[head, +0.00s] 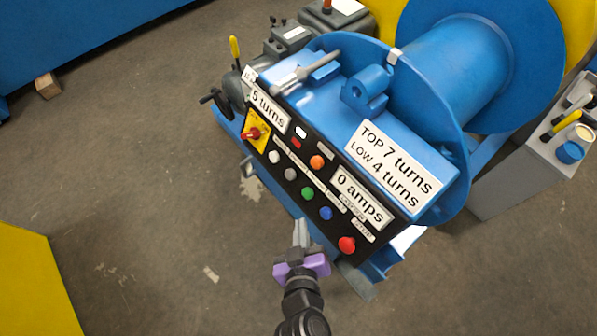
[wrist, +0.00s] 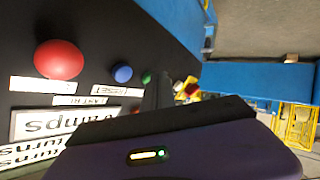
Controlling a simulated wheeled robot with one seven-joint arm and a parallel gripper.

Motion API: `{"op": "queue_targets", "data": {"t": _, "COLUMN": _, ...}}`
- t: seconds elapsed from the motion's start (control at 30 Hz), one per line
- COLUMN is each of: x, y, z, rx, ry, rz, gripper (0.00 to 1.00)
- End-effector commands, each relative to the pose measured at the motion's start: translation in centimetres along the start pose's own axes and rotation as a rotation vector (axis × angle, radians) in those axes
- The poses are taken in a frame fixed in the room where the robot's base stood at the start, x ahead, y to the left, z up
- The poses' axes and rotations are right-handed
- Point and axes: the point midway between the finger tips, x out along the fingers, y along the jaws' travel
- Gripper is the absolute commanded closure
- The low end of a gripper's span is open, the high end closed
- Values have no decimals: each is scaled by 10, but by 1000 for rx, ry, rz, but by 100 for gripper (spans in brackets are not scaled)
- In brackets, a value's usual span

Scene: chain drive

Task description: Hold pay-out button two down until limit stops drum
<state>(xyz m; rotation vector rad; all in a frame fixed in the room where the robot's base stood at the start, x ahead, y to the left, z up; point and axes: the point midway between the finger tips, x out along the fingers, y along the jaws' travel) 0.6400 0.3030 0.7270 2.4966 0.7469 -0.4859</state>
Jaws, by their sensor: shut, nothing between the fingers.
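The black control panel (head: 278,141) faces up on the blue winch. Along its lower edge run a white button (head: 274,157), a grey button (head: 290,174), a green button (head: 307,194), a blue button (head: 326,213) and a large red button (head: 347,244). Their small labels are unreadable, so I cannot tell which is pay-out button two. The drum (head: 455,70) stands behind. The displays read "5 turns" (head: 268,107) and "0 amps" (head: 359,198). My gripper (head: 300,230) is shut and empty near the panel's lower edge, apparently apart from the buttons. The wrist view shows the red button (wrist: 58,60) and blue button (wrist: 122,73).
A sign (head: 394,162) reads "TOP 7 turns LOW 4 turns". An orange button (head: 317,162) and a red switch on a yellow plate (head: 257,131) also sit on the panel. A grey cabinet (head: 520,165) stands right. Floor at left is mostly clear.

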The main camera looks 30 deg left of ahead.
Motion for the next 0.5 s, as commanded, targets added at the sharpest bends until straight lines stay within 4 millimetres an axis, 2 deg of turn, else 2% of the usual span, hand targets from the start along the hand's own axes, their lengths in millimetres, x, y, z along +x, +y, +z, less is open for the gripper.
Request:
{"op": "queue_targets", "data": {"t": 0.03, "x": 12, "y": -19, "z": -27, "rx": -29, "ry": 22, "rz": -5, "gripper": 100}}
{"op": "queue_targets", "data": {"t": 0.2, "x": 30, "y": -59, "z": -83, "rx": -83, "ry": 60, "rz": 17, "gripper": 100}}
{"op": "queue_targets", "data": {"t": 0.33, "x": 33, "y": -74, "z": -106, "rx": -100, "ry": 77, "rz": 31, "gripper": 100}}
{"op": "queue_targets", "data": {"t": 0.5, "x": 34, "y": -80, "z": -114, "rx": -103, "ry": 83, "rz": 38, "gripper": 100}}
